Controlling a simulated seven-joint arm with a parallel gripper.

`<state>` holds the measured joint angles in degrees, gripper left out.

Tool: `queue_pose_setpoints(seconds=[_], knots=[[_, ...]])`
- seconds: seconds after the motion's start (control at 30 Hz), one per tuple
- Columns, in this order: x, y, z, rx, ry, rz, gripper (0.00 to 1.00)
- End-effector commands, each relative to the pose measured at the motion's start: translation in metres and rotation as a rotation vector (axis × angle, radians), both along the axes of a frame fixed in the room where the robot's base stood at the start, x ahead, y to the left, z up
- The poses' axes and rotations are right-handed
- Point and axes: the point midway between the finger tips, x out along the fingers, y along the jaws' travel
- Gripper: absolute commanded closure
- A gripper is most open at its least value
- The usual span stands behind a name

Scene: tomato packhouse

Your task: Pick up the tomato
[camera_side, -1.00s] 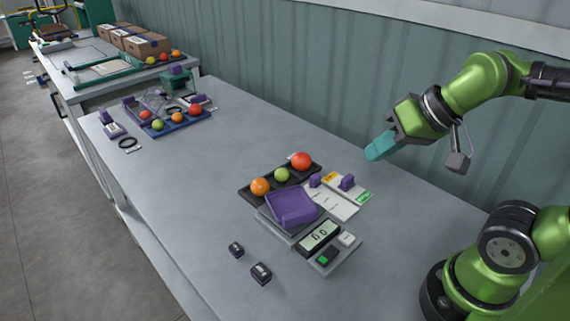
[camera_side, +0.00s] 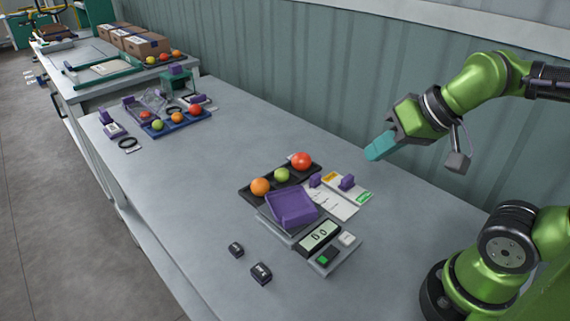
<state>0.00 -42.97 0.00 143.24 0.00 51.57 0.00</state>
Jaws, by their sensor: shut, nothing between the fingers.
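My gripper (camera_side: 372,153) is shut and empty, with teal fingers, held up in the air to the right of the nearer black tray. A red tomato (camera_side: 301,161), a green tomato (camera_side: 282,175) and an orange tomato (camera_side: 260,187) sit in a row on the black tray (camera_side: 247,201). The red one is closest to my gripper and they are apart. Farther back on the table, a blue tray (camera_side: 182,128) holds another red tomato (camera_side: 195,110), an orange one (camera_side: 177,118) and a green one (camera_side: 158,125).
A scale with a purple pan (camera_side: 291,207) and a display (camera_side: 319,238) stands in front of the black tray. Cards with purple clips (camera_side: 346,183) lie to its right. Two small black blocks (camera_side: 261,273) lie near the front. The wall (camera_side: 330,95) runs behind the table.

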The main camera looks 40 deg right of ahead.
Motion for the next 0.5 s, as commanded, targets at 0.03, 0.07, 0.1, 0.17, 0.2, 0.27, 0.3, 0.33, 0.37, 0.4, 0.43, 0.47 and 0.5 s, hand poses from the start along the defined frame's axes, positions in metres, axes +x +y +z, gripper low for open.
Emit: queue_pose_setpoints(seconds=[0.03,0.07,0.1,0.17,0.2,0.27,0.3,0.33,0.37,0.4,0.43,0.47,0.5], knots=[[0.0,0.0,0.0,0.0,0.0,0.0,1.0],[0.0,0.0,0.0,0.0,0.0,0.0,1.0],[0.0,0.0,0.0,0.0,0.0,0.0,1.0],[0.0,0.0,0.0,0.0,0.0,0.0,0.94],[0.0,0.0,0.0,0.0,0.0,0.0,0.88],[0.0,0.0,0.0,0.0,0.0,0.0,0.79],[0.0,0.0,0.0,0.0,0.0,0.0,0.72],[0.0,0.0,0.0,0.0,0.0,0.0,0.68],[0.0,0.0,0.0,0.0,0.0,0.0,0.63],[0.0,0.0,0.0,0.0,0.0,0.0,0.57],[0.0,0.0,0.0,0.0,0.0,0.0,0.53],[0.0,0.0,0.0,0.0,0.0,0.0,0.48],[0.0,0.0,0.0,0.0,0.0,0.0,0.42]])
